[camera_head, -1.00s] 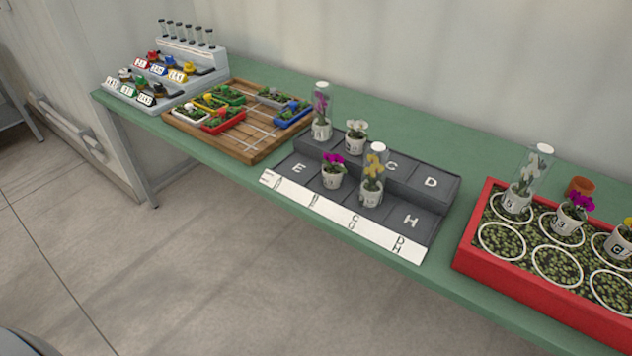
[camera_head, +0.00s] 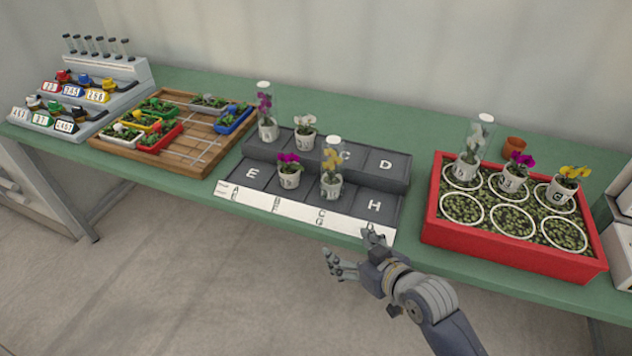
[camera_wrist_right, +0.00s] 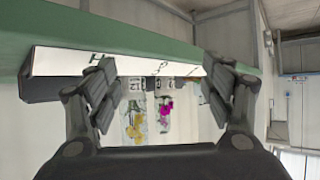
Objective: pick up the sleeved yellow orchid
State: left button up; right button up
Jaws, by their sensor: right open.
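The sleeved yellow orchid (camera_head: 332,165) stands upright in a white pot inside a clear sleeve with a white top, on the front row of the dark stepped rack, left of the square marked H. In the right wrist view the yellow orchid (camera_wrist_right: 135,125) shows between the fingers, beyond them. My right gripper (camera_head: 352,250) is open and empty, in front of the rack's white label strip and apart from the orchid. It also shows in the right wrist view (camera_wrist_right: 160,95). My left gripper is not in view.
A magenta orchid (camera_head: 289,166) stands just left of the yellow one. Behind are a sleeved purple orchid (camera_head: 265,112) and a white orchid (camera_head: 305,127). The dark rack (camera_head: 372,207) has free squares at right. A red tray (camera_head: 510,253) with potted orchids stands further right.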

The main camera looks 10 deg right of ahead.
aim_at(340, 161)
jog(key=w+r+t, duration=0.2)
jog(key=w+r, duration=0.1)
jog(key=w, duration=0.2)
jog(key=w+d+r+t+b, duration=0.1)
jog(key=w+r+t, duration=0.1)
jog(key=w+r, duration=0.2)
jog(key=w+d+r+t+y+b, duration=0.1)
jog(key=w+r, duration=0.3)
jog(key=w, duration=0.2)
jog(key=shift+r+t, duration=0.25)
jog(key=shift+t, duration=0.15)
jog(key=shift+w+f+b, duration=0.15)
jog(key=shift+w+b, duration=0.2)
jog(key=shift+b, duration=0.15)
jog(key=b+x, duration=0.2)
jog(key=x, duration=0.1)
jog(key=shift+w+d+f, duration=0.1)
jog(key=shift+w+f, duration=0.1)
jog(key=shift+f, duration=0.05)
jog(key=shift+w, duration=0.55)
jog(key=shift+r, duration=0.1)
jog(key=shift+c, duration=0.3)
